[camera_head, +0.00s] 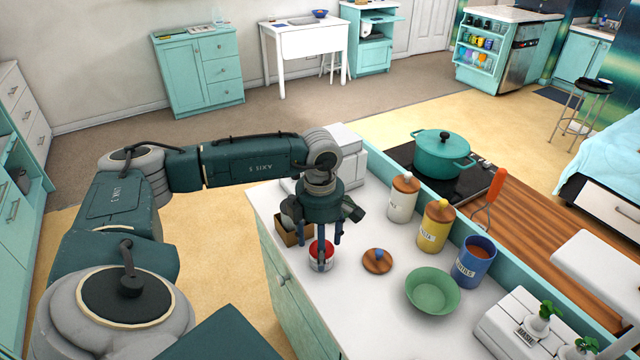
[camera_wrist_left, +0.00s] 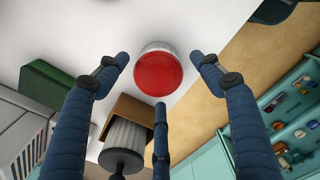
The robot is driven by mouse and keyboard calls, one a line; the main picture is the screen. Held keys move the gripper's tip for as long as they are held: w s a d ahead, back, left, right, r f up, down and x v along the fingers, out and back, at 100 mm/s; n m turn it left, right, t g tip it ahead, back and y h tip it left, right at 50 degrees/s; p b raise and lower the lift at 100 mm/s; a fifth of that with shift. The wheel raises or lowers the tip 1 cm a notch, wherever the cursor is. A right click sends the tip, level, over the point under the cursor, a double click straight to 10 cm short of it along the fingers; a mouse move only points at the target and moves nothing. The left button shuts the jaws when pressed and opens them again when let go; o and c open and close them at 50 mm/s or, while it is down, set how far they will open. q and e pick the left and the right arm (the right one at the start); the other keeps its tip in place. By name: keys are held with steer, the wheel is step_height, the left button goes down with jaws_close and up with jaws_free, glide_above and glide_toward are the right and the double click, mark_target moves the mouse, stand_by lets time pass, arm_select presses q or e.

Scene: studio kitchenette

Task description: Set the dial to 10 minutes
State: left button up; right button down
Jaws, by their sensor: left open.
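A small round object with a red domed top and a pale base (camera_head: 321,254) stands on the white counter (camera_head: 345,300). It may be the timer with the dial; no numbers or pointer can be read on it. My left gripper (camera_head: 325,240) is right above it, pointing down, with its fingers spread. In the left wrist view the red top (camera_wrist_left: 158,74) lies between the three open fingers of the left gripper (camera_wrist_left: 160,72), and no finger is clearly touching it. The fingers partly hide the object in the head view. My right gripper is not in view.
A brown box (camera_head: 287,233) stands close left of the gripper. A wooden lid with a blue knob (camera_head: 377,262) lies to the right. A green bowl (camera_head: 433,290), blue canister (camera_head: 473,262), yellow canister (camera_head: 436,226) and white canister (camera_head: 403,200) stand further right.

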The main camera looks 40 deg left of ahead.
arm_select(q)
steer(key=shift+c, duration=1)
steer(key=c, duration=1)
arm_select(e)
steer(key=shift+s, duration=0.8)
arm_select(q)
steer(key=shift+o, duration=0.2)
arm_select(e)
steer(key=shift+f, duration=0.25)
arm_select(q)
steer(key=shift+f+m+b, duration=0.15)
steer(key=shift+m+b, duration=1)
steer(key=shift+m, duration=0.25)
steer(key=shift+w+m, duration=0.1)
steer(key=shift+m, duration=0.6)
steer(key=shift+r, duration=0.2)
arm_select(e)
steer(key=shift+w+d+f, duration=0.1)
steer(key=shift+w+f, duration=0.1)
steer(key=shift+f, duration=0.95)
arm_select(q)
steer(key=o, duration=1.2)
steer(key=shift+c, duration=0.2)
